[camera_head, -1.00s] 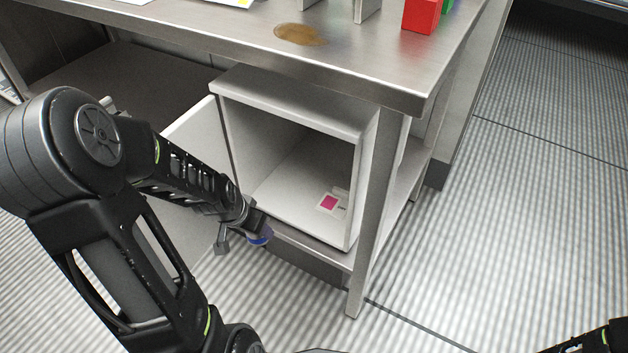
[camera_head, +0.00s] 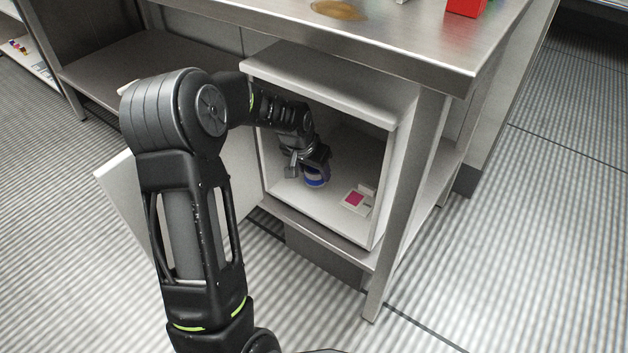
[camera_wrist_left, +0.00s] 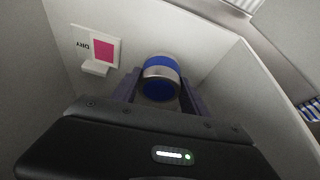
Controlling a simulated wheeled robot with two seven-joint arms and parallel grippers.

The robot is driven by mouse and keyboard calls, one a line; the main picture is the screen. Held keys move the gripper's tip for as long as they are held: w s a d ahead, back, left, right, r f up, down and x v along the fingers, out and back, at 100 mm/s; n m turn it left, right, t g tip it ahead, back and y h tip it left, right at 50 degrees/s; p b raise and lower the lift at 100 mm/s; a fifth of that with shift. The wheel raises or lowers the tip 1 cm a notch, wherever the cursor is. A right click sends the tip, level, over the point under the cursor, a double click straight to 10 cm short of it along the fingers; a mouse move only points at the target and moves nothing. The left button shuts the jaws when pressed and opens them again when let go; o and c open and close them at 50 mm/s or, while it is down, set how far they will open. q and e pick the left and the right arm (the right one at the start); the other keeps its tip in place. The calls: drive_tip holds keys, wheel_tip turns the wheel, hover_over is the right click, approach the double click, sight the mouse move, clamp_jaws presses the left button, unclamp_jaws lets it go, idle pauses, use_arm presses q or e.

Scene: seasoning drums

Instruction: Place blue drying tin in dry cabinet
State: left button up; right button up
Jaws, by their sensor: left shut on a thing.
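The dry cabinet (camera_head: 332,72) is an open white box under the steel table, with its door (camera_head: 128,190) swung out to the left. My left gripper (camera_head: 312,172) is inside the cabinet, shut on the blue drying tin (camera_head: 315,181). The tin is a small blue cylinder with a pale metal band; it also shows between the fingers in the left wrist view (camera_wrist_left: 160,88). I cannot tell whether the tin touches the cabinet floor. A white card (camera_head: 356,199) with a magenta square is to the right of the tin; in the wrist view it reads "DRY" (camera_wrist_left: 97,46). My right gripper is not in view.
The steel table (camera_head: 420,40) overhangs the cabinet, and its front leg (camera_head: 400,220) stands just right of the opening. A red block (camera_head: 464,7) and a brown stain (camera_head: 339,10) are on the tabletop. The cabinet floor around the card is otherwise clear.

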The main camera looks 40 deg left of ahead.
sight(314, 179)
use_arm(q)
wheel_tip(314, 179, down, 3)
drive_tip(key=shift+b, duration=1.1)
drive_tip(key=shift+f, duration=0.25)
drive_tip(key=shift+f, duration=0.1)
drive_tip(key=shift+f, duration=0.15)
drive_tip(key=o, duration=1.6)
drive_tip(key=shift+r, duration=0.2)
